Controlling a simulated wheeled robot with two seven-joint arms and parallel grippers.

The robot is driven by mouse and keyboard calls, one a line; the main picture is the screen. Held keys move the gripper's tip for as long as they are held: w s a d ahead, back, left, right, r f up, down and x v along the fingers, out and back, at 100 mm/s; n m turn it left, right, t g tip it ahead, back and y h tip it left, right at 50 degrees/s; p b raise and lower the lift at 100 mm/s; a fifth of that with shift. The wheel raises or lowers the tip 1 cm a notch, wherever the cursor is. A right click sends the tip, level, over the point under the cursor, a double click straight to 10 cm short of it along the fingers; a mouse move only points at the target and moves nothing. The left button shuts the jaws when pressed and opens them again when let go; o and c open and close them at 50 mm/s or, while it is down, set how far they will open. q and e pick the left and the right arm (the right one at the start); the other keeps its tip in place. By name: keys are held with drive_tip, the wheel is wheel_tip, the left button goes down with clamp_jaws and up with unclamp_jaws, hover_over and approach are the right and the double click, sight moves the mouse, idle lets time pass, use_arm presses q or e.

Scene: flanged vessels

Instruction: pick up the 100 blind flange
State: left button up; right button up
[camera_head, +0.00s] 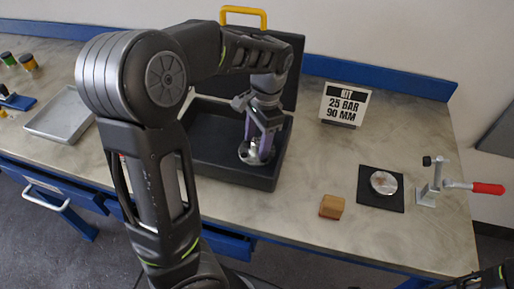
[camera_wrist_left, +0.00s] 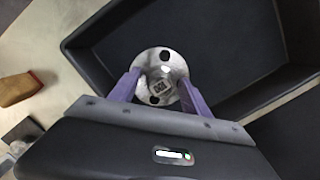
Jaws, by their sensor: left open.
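A round silver flange (camera_head: 250,154) with dark bolt holes lies in the open black case. In the left wrist view the flange (camera_wrist_left: 152,56) shows a raised middle with a small square code mark. I cannot read a size on it. My left gripper (camera_head: 260,143) reaches down into the case over the flange. In the left wrist view its purple fingers (camera_wrist_left: 161,84) are apart, one on each side of the flange's near part. Whether they touch it cannot be told. My right gripper is not visible.
The black case (camera_head: 228,172) has low walls around the gripper and a raised lid behind. A wooden block (camera_head: 331,206), a silver disc (camera_head: 383,182) on a black mat and a red-handled clamp (camera_head: 455,185) stand right. A grey tray (camera_head: 60,118) is left.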

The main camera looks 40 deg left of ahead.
use_arm(q)
drive_tip(key=shift+c, duration=0.4)
clamp_jaws()
idle(0.4)
idle(0.8)
